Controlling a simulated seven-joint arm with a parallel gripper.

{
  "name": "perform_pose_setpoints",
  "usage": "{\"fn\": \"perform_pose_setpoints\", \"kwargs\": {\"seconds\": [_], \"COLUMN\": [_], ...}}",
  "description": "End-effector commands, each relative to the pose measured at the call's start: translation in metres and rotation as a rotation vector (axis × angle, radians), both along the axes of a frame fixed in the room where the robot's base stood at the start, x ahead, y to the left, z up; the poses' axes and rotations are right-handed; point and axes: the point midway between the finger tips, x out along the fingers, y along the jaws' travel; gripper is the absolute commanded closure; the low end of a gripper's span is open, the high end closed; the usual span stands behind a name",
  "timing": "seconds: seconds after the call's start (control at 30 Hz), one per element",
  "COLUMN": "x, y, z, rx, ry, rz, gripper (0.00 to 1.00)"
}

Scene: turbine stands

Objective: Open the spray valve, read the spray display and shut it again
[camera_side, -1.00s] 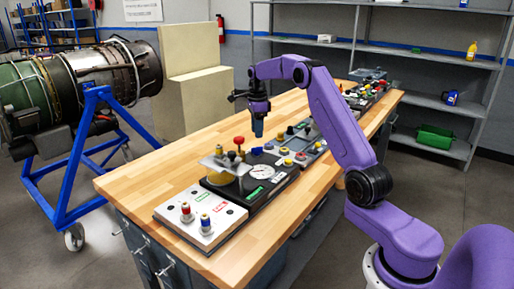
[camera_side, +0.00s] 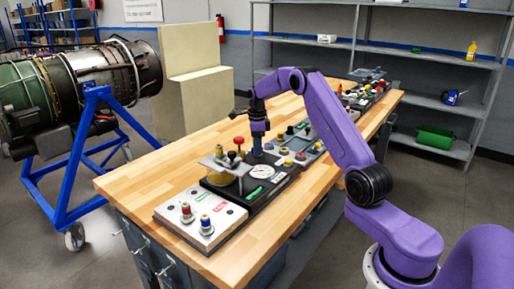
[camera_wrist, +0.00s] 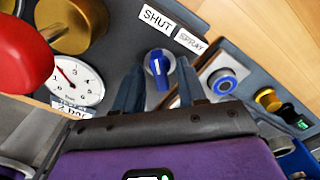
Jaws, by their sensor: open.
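The spray valve is a blue knob (camera_wrist: 158,65) with a white line on a dark panel, beside labels reading SHUT (camera_wrist: 156,20) and SPRAY (camera_wrist: 190,41). My gripper (camera_wrist: 161,75) is open and empty, with one finger on each side of the knob in the wrist view; I cannot tell whether either finger touches it. In the side view my gripper (camera_side: 257,150) points down, low over the panel behind the dial. A round white dial (camera_wrist: 76,82) with a red needle shows at left, its lower label blurred. I cannot tell which display is the spray one.
A red ball-topped handle (camera_wrist: 22,52) and a gold cylinder (camera_wrist: 72,24) stand close at the left. Another blue-ringed knob (camera_wrist: 222,82) is at right. The white panel (camera_side: 201,216) has two knobs. The wooden bench (camera_side: 150,175) is clear on its left side.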

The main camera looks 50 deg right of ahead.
Motion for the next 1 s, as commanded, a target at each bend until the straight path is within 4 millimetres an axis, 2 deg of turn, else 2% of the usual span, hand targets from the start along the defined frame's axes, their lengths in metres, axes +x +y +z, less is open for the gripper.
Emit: {"fn": "perform_pose_setpoints", "kwargs": {"seconds": [0.2, 0.73, 0.8, 0.87, 1.0], "x": [0.0000, 0.0000, 0.0001, 0.0000, 0.0001], "y": [0.0000, -0.0001, -0.0001, -0.0001, -0.0001], "z": [-0.0087, -0.0092, -0.0092, -0.0092, -0.0091], "rx": [0.000, -0.001, -0.001, -0.001, -0.001], "ry": [0.000, -0.001, -0.001, -0.001, -0.001], "rz": [0.000, 0.000, 0.001, 0.001, 0.003], "gripper": [0.60, 0.60, 0.82, 1.00, 1.00]}}
